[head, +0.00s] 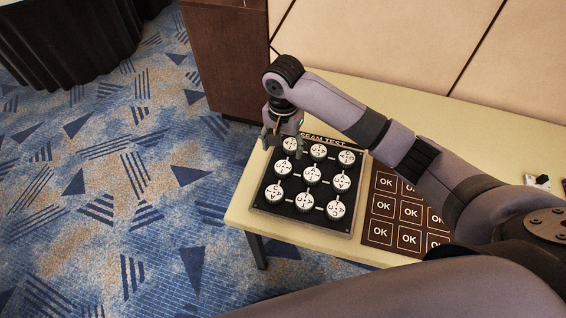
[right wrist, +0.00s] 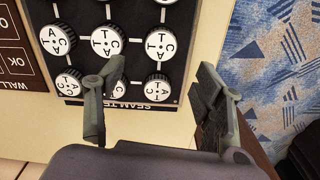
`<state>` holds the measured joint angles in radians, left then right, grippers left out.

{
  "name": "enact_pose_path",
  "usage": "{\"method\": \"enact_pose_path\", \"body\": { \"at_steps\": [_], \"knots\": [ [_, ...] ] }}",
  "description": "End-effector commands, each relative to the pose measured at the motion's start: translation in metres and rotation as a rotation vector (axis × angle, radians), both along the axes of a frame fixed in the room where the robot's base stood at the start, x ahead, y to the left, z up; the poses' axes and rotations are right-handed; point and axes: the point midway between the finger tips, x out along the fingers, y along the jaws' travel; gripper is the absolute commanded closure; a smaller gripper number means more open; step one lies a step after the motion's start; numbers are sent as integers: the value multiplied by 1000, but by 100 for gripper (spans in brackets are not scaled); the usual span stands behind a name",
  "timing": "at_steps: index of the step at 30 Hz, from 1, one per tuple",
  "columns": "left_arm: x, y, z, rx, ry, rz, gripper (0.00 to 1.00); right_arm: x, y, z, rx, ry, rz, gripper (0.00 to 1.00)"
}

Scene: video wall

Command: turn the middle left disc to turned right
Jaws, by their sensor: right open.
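The middle left disc (head: 283,167) is a round white dial with black letters and marks, on a black board (head: 264,203) headed "SEAM TEST". In the right wrist view, where the board shows upside down, this disc (right wrist: 160,45) lies at the right of its row. Its exact turn is hard to read. My right gripper (head: 282,145) is open and empty above the board's top left corner, by the top left disc (right wrist: 158,87). In the right wrist view its fingers (right wrist: 165,75) stand wide apart, with the middle left disc ahead of them. My left gripper is not in view.
Several similar discs fill the board in rows, joined by light lines. A brown panel with "OK" squares (head: 381,233) lies right of the board. The pale table (head: 240,211) ends close to the board's left side. A brown cabinet (head: 226,60) stands behind.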

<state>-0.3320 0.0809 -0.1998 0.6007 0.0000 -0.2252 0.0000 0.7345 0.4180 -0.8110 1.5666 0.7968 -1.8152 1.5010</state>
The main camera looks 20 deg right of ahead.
Motion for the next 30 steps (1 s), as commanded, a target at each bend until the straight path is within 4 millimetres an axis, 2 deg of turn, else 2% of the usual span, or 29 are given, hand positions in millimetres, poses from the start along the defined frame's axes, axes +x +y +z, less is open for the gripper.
{"method": "enact_pose_path", "body": {
  "at_steps": [2,7,10,14,18,22,27,30],
  "knots": [
    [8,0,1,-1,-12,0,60,-1,-1,-18,-2,2,-1,37],
    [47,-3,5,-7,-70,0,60,-1,-1,-54,-2,2,-1,37],
    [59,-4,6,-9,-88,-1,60,-1,-1,-72,-2,1,0,37],
    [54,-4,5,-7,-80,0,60,0,-1,-88,-1,0,-1,37],
    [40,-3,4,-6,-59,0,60,0,0,-97,-1,-2,1,37],
    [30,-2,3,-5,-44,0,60,0,0,-99,-1,-2,1,37],
    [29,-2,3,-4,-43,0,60,0,0,-99,-1,-2,1,37],
    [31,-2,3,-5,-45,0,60,0,0,-99,0,-3,1,44]
  ]
}}
